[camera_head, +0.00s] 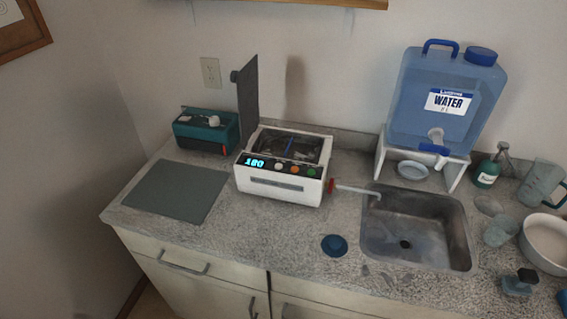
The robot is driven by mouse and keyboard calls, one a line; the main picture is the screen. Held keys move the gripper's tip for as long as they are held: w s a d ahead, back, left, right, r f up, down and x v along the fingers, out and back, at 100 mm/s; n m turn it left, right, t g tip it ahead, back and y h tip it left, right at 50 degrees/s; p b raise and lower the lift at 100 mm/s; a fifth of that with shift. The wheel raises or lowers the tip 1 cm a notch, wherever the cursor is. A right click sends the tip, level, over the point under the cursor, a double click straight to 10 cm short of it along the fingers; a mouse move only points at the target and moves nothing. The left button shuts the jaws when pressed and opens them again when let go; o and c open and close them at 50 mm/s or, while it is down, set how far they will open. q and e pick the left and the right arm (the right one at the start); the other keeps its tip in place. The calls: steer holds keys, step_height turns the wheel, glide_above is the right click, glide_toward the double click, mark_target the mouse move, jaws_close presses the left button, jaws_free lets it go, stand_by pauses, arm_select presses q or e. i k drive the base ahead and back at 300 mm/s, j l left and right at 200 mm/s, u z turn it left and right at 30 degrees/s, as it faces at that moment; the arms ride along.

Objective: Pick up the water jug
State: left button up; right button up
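A large translucent blue water jug (445,98) with a white "WATER" label stands upright at the back right of the counter. It has a blue handle on top at the left, a blue cap at the top right and a spigot low on its front. It rests on a white stand (457,174), raised above the counter behind the sink. Neither of my grippers shows in the head view, and nothing is touching the jug.
A sink (400,250) lies in front of the jug. A white device (281,187) with a raised dark lid stands left of it. A green bottle (488,172), a clear pitcher (540,183) and a white bowl (545,244) crowd the right. A grey mat (175,190) lies bare.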

mark_target(543, 176)
steer(key=z, duration=1.7)
steer(key=i+l+u, duration=0.15)
steer(key=l+u, duration=0.35)
steer(key=i+l+u, duration=0.1)
steer(key=l+u, duration=0.35)
steer(key=j, duration=0.1)
